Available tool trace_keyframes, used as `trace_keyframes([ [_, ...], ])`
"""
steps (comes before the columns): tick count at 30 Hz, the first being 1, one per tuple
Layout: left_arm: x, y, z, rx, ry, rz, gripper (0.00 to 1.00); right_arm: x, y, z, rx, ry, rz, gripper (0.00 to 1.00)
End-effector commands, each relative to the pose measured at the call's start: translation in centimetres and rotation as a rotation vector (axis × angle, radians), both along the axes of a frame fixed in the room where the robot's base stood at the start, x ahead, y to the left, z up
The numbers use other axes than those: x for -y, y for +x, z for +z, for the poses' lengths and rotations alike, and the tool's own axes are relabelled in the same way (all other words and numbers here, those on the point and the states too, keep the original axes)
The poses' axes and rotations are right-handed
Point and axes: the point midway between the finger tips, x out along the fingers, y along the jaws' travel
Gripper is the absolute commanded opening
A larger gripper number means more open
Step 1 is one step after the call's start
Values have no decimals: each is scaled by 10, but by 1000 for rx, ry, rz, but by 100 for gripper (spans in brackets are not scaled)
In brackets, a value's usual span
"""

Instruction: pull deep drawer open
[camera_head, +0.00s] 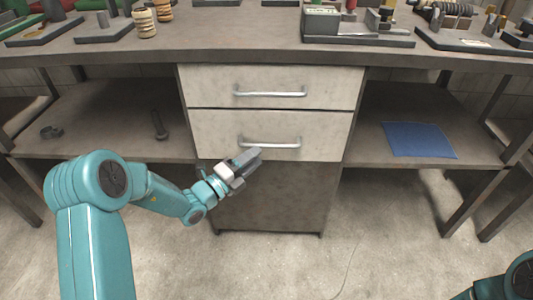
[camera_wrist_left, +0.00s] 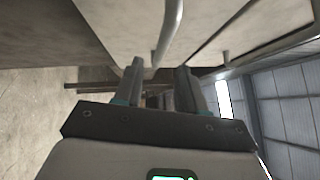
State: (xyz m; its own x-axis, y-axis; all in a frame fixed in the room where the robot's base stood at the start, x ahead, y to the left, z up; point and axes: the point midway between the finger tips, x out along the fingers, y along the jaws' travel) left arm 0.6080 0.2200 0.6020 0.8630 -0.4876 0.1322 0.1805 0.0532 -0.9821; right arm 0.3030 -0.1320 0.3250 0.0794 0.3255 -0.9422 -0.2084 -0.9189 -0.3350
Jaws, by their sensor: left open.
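The cabinet under the workbench has two pale drawers, an upper one (camera_head: 220,79) and a lower, slightly taller one (camera_head: 215,128). Both look shut. The lower drawer has a silver bar handle (camera_head: 280,145). My left gripper (camera_head: 254,153) is open at the left end of this handle, just below it in the head view. In the left wrist view a bar handle (camera_wrist_left: 171,30) runs down toward the gap between the open fingers (camera_wrist_left: 159,66). I cannot tell whether the fingers touch it. My right gripper is out of view.
The upper drawer's handle (camera_head: 270,93) is above. The benchtop (camera_head: 230,45) holds fixtures and parts along its back. Side shelves hold a bolt (camera_head: 160,125) and a blue sheet (camera_head: 421,140). The floor (camera_head: 300,265) before the cabinet is clear, except for a thin cable.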

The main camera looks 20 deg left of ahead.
Motion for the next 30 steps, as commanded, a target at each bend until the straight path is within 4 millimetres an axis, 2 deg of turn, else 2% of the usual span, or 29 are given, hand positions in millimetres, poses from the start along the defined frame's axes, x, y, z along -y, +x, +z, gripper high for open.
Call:
trace_keyframes([
  [3,13,22,1,3,1,-3,40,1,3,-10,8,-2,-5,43],
  [9,24,43,5,0,0,-1,40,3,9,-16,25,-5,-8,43],
  [20,26,48,7,0,-1,0,40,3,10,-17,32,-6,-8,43],
  [21,26,48,7,0,-1,0,27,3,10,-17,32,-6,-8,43],
  [24,26,48,7,0,0,0,0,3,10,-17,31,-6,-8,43],
  [30,26,48,7,0,0,0,0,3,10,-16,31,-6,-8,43],
])
